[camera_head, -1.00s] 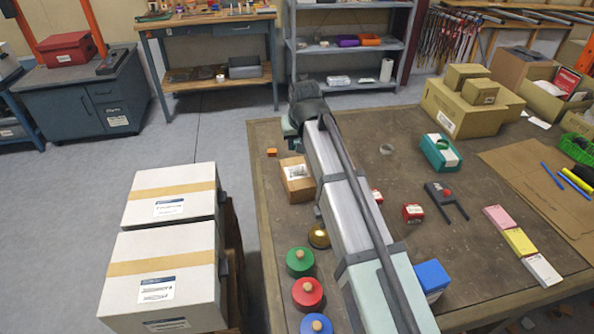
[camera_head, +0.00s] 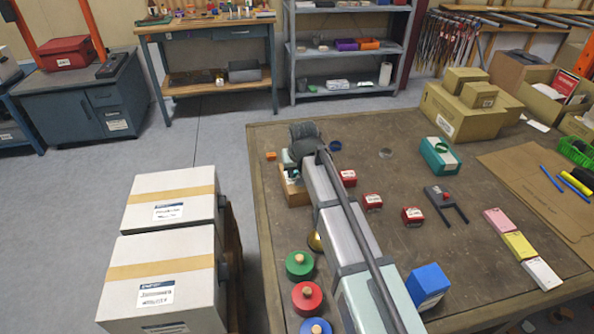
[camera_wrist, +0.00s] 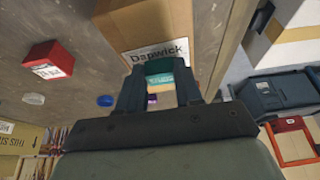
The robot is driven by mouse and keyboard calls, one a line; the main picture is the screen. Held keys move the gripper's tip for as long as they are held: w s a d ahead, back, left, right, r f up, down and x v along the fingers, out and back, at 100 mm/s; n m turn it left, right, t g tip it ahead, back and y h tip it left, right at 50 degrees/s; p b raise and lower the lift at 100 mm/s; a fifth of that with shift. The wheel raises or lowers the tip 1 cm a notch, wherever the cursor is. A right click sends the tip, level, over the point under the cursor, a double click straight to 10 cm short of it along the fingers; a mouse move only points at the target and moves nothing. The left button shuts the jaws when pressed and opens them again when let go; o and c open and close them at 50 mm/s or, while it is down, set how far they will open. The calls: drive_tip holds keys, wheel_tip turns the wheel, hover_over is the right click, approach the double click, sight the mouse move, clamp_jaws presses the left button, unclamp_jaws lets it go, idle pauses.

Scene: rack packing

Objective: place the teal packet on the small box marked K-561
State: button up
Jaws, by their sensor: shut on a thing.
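The teal packet (camera_wrist: 160,78) shows between the two fingers of my gripper (camera_wrist: 160,92) in the wrist view. My gripper is shut on it. In the head view, my wrist hides most of the gripper, and a pale teal edge shows at its left. The cardboard box (camera_head: 294,192) stands just below my gripper, partly covered by my arm. In the wrist view, its label reads "Dapwick" (camera_wrist: 158,52). Three small red boxes with white labels (camera_head: 347,178) (camera_head: 372,202) (camera_head: 412,215) stand right of my arm. I cannot read K-561 on any box.
Red, green and blue knobbed discs (camera_head: 307,297) stand along the left table edge. A blue box (camera_head: 428,283), a black forked tool (camera_head: 446,203) and a teal box (camera_head: 439,155) stand to the right. Stacked cartons (camera_head: 465,108) fill the back right.

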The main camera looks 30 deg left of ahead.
drive_tip(key=shift+f, duration=0.1)
drive_tip(key=o, duration=1)
drive_tip(key=v, duration=1.2)
drive_tip(key=shift+w, duration=0.1)
